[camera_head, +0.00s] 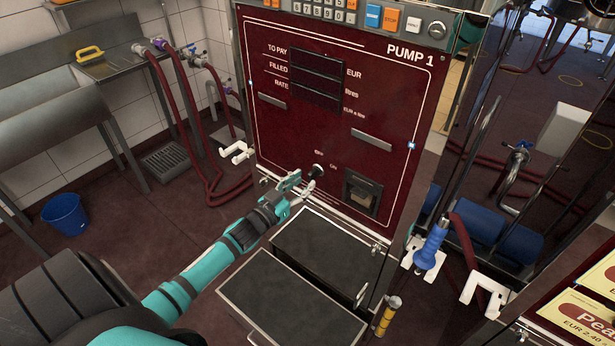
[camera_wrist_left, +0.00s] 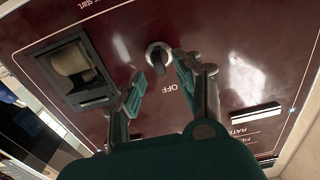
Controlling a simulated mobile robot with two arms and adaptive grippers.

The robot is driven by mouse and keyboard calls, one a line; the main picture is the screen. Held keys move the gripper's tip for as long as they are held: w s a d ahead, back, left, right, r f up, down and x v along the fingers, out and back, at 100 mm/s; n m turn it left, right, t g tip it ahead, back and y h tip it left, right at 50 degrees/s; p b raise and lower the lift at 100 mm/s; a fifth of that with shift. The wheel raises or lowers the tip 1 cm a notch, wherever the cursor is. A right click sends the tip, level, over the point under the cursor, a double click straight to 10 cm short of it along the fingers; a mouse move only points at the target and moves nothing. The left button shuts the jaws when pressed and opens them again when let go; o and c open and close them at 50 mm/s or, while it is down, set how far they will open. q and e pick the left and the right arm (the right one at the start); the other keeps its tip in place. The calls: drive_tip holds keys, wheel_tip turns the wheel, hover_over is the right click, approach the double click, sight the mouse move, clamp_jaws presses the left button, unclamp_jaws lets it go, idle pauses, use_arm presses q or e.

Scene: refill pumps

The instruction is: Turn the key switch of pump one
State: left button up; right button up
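The key switch shows in the head view (camera_head: 317,172) as a small dark knob with a bright ring, low on the dark red panel of pump one (camera_head: 270,130). In the left wrist view the key switch (camera_wrist_left: 159,57) is a round metal collar with a dark key, next to the word OFF. My left gripper (camera_head: 305,186) is at the panel; in the wrist view its two fingers (camera_wrist_left: 160,78) are apart, one on each side of the key, with gaps visible. Whether a fingertip touches the key I cannot tell. My right gripper is not in view.
A dark slot box (camera_head: 361,192) sits right of the switch. Two dark-topped boxes (camera_head: 290,305) stand below the panel. A white hook (camera_head: 236,152) sticks out at the panel's left, and a blue-handled nozzle (camera_head: 431,245) hangs at its right.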

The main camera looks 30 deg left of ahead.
sight(312, 175)
use_arm(q)
drive_tip(key=shift+w+d, duration=0.1)
drive_tip(key=shift+w, duration=1.3)
drive_tip(key=shift+c, duration=0.4)
clamp_jaws()
